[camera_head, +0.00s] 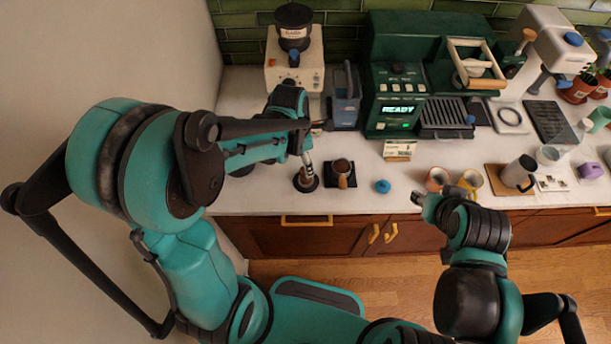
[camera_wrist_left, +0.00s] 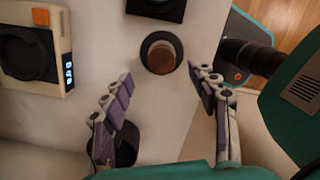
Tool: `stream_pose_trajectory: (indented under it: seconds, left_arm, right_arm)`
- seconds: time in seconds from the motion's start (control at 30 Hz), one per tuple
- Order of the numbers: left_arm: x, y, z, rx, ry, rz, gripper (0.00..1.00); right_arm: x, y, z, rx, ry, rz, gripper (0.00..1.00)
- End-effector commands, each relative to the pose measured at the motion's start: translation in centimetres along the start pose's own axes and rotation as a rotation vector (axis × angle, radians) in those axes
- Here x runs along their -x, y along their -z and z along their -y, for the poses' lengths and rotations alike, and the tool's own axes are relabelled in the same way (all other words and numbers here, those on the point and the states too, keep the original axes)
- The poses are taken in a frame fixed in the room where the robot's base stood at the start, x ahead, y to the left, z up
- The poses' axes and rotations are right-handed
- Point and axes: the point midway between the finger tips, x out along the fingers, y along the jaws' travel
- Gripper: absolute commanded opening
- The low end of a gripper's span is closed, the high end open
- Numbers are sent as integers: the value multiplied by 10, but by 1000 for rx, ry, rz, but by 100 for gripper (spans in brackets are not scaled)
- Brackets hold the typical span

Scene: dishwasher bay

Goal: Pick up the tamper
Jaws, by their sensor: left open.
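The tamper (camera_wrist_left: 161,56) stands upright on the counter, with a round brown top over a dark round base. In the head view the tamper (camera_head: 306,185) is partly covered by my left gripper (camera_head: 308,163), which points down at it from above. In the left wrist view my left gripper (camera_wrist_left: 160,74) is open, its fingertips spread to either side of the tamper's lower edge in the picture. No contact shows. My right gripper (camera_head: 421,198) hangs near the counter's front edge, far right of the tamper; its fingers are too small to read.
A portafilter (camera_head: 342,171) sits on a black mat just right of the tamper. A blue round item (camera_head: 382,186) and cups (camera_head: 438,179) stand farther right. The grinder (camera_head: 294,58) and green espresso machine (camera_head: 393,98) stand behind. A dark item (camera_wrist_left: 126,147) shows behind one finger.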

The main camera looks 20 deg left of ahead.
Motion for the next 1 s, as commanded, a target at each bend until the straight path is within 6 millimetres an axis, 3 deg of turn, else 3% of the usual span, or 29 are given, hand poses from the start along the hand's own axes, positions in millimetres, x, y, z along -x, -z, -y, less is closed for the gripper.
stream_pose_trajectory:
  seconds: [0.4,0.7,0.77,0.9,0.93,1.0]
  left_arm:
    - [-59,1,1,-2,-2,1,59]
    - [-64,1,2,-3,-2,1,59]
    - [-64,1,2,-3,-2,1,49]
    - [-64,1,2,-3,-2,1,12]
    - [-64,1,2,-3,-2,1,6]
    - [-64,1,2,-3,-2,2,6]
  right_arm:
    - [-14,-10,0,0,0,0,40]
    - [-14,-10,0,0,0,0,40]
    - [-14,-10,0,0,0,0,40]
    - [-14,-10,0,0,0,0,40]
    - [-14,-10,0,0,0,0,40]
    - [-14,-10,0,0,0,0,40]
